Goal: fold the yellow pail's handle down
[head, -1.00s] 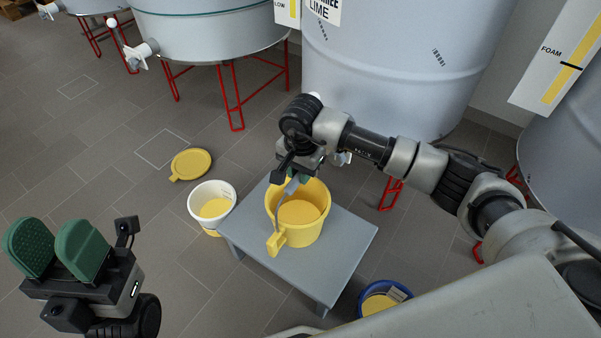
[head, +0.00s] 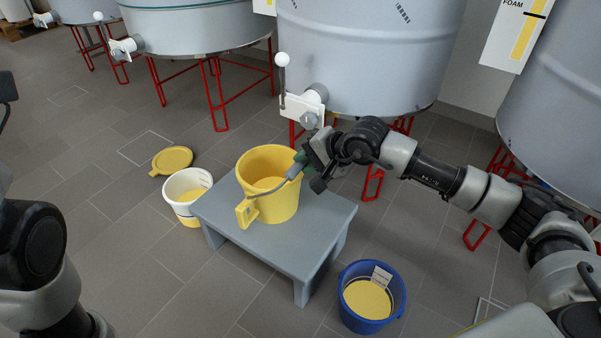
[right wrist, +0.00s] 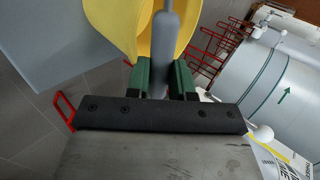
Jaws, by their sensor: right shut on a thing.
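The yellow pail (head: 268,205) stands upright on a grey bench, with yellow contents inside. My right gripper (head: 301,161) is at the pail's right rim, shut on the grip. In the right wrist view the grey grip (right wrist: 164,45) lies between the green fingers (right wrist: 161,80), with the pail (right wrist: 120,25) just beyond. Of my left arm only dark links show at the left edge; its fingers are out of view.
The grey bench (head: 315,225) has free room around the pail. A white bucket (head: 170,207) stands on the floor at its left, near a yellow lid (head: 172,160). A blue bucket (head: 370,318) stands at front right. A tank valve (head: 304,104) hangs behind my right gripper.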

